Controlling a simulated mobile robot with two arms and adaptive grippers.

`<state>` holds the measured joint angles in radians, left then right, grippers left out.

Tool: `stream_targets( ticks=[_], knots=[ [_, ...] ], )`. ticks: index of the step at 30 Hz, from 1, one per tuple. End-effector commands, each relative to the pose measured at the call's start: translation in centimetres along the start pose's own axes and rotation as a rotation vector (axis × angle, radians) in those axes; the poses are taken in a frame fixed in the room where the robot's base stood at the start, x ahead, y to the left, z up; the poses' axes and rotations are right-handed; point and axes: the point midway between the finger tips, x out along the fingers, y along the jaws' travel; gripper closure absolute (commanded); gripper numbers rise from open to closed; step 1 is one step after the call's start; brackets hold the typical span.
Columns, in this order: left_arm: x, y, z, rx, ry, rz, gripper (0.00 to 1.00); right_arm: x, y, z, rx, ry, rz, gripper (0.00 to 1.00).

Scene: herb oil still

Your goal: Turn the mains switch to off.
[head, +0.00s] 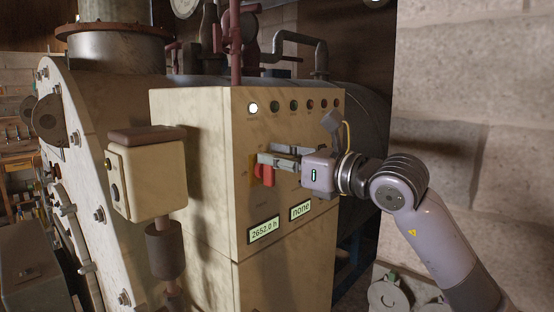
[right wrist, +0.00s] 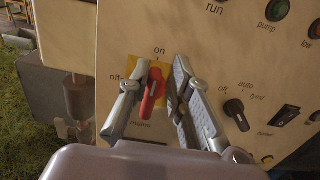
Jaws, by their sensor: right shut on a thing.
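The mains switch is a red handle (right wrist: 152,94) on a yellow plate (right wrist: 138,68), with "on" printed above and "off" to its left. The handle stands nearly upright, its upper end toward "on". In the head view the red handle (head: 268,175) shows on the front of the cream cabinet, partly covered by my fingers. My right gripper (right wrist: 160,72) has one finger on each side of the handle and is shut on it; in the head view the gripper (head: 266,164) reaches in from the right. My left gripper is not in view.
The cream cabinet (head: 190,150) carries a row of round lamps, the leftmost lit (head: 253,108). Below are displays reading "2652.0 h" (head: 264,231) and "none" (head: 300,210). A black selector knob (right wrist: 236,112) sits right of my fingers. A cream box (head: 155,180) stands out at left.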

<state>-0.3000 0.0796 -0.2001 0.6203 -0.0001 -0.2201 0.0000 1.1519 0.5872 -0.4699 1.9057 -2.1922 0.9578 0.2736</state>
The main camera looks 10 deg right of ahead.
Motion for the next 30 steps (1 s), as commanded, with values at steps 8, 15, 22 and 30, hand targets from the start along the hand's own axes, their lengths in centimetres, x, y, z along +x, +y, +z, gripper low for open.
stream_targets(
  ticks=[8,15,22,30],
  knots=[
    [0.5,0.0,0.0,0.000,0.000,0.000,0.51,0.1,0.5,-0.3,-0.024,0.005,0.011,1.00],
    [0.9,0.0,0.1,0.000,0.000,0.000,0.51,0.1,0.7,-0.4,-0.056,0.006,0.012,1.00],
    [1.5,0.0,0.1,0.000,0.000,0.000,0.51,0.1,0.8,-0.5,-0.100,0.006,0.013,1.00],
    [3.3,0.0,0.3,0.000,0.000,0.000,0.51,0.1,1.2,-0.8,-0.228,0.007,0.013,1.00]
  ],
)
